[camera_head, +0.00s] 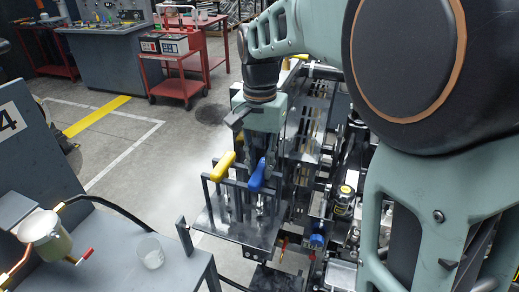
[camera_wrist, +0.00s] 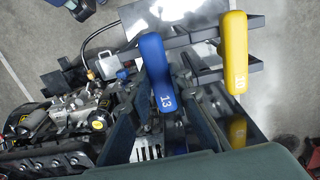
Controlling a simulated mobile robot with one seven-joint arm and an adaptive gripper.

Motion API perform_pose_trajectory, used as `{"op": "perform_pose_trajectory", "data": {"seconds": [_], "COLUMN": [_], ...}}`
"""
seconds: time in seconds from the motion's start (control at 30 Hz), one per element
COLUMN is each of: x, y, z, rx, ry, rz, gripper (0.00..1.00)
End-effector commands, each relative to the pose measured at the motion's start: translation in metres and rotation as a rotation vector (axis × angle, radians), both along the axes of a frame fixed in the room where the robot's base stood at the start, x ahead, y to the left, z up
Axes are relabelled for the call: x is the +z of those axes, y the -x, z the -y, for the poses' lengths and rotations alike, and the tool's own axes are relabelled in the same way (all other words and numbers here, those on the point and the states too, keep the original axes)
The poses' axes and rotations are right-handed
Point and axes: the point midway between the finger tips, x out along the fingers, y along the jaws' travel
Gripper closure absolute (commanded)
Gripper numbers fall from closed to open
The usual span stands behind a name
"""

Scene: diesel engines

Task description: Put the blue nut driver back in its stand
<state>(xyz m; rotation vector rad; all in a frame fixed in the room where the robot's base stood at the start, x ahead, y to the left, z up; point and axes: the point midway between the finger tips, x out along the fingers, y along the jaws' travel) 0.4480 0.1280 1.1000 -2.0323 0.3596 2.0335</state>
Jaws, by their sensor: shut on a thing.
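The blue nut driver (camera_head: 257,175) has a blue T-handle marked 13, also seen in the wrist view (camera_wrist: 155,62). My gripper (camera_head: 262,158) reaches down from above and is shut on this blue handle; its two fingers flank the handle in the wrist view (camera_wrist: 160,85). The stand (camera_head: 225,230) is a dark metal plate with upright posts and rails. The blue driver is over the right part of the stand, beside the yellow driver. I cannot tell whether its shaft is seated in the stand.
A yellow nut driver (camera_head: 222,166) marked 10 stands in the stand to the left, close to my gripper. The engine (camera_head: 340,200) is close on the right. A grey bench (camera_head: 120,270) with a clear cup (camera_head: 150,252) is at the front left. Open floor lies behind.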

Motion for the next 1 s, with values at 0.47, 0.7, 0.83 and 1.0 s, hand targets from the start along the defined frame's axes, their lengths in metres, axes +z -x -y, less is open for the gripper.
{"op": "perform_pose_trajectory", "data": {"seconds": [0.47,0.7,0.83,1.0], "x": [0.0,-0.0004,-0.0003,-0.0003], "y": [-0.0002,0.0,0.0,0.0], "z": [0.0,0.0,0.0,0.0], "rx": [0.0,0.0,0.0,0.0], "ry": [0.0,0.0,0.0,0.0], "rz": [0.001,0.0,0.0,0.0], "gripper": [0.61,0.53,0.48,0.48]}}
